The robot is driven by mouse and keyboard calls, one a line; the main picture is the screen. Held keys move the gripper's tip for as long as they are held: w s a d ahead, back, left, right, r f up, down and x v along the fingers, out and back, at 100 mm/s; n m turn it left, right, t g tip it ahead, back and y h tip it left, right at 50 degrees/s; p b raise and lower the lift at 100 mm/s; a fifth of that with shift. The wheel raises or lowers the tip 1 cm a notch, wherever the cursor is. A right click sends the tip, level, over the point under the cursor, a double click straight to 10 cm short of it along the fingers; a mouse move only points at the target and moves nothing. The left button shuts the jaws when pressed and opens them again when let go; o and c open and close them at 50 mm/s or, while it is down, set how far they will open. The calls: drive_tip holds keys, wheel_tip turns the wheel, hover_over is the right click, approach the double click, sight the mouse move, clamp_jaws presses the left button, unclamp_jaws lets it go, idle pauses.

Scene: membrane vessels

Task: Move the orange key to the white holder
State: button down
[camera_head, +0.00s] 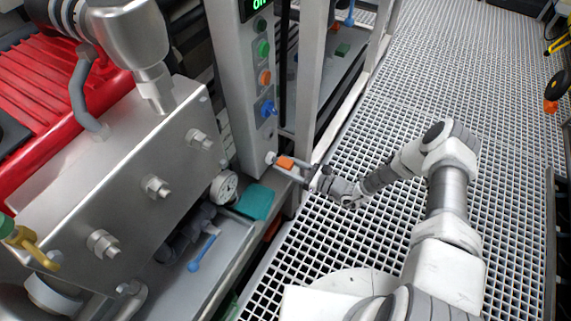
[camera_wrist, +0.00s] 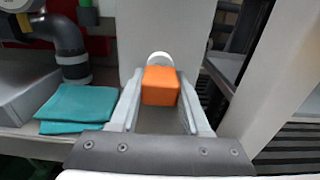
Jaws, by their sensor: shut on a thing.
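The orange key (camera_head: 286,162) is between the fingers of my gripper (camera_head: 290,168), which is shut on it. In the wrist view the orange key (camera_wrist: 160,87) shows as a block between the two fingertips of my gripper (camera_wrist: 160,100). The white holder (camera_head: 270,157) is low on the face of the grey control column, just left of the key. In the wrist view the white holder (camera_wrist: 160,58) shows as a pale round rim right behind the key, partly hidden by it. I cannot tell whether the key touches the holder or is in it.
The grey column (camera_head: 247,90) bears green, orange and blue knobs above the holder. A teal cloth (camera_head: 255,202) lies on the bench to the left, near a pressure gauge (camera_head: 224,187). A metal frame post (camera_head: 310,75) stands close right. The grated floor (camera_head: 440,80) is largely open.

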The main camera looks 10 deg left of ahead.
drive_tip(key=shift+w+a, duration=0.15)
drive_tip(key=shift+a, duration=0.35)
drive_tip(key=shift+c, duration=1.5)
unclamp_jaws()
drive_tip(key=p+v, duration=0.4)
drive_tip(key=v, duration=1.3)
drive_tip(key=shift+d, duration=0.1)
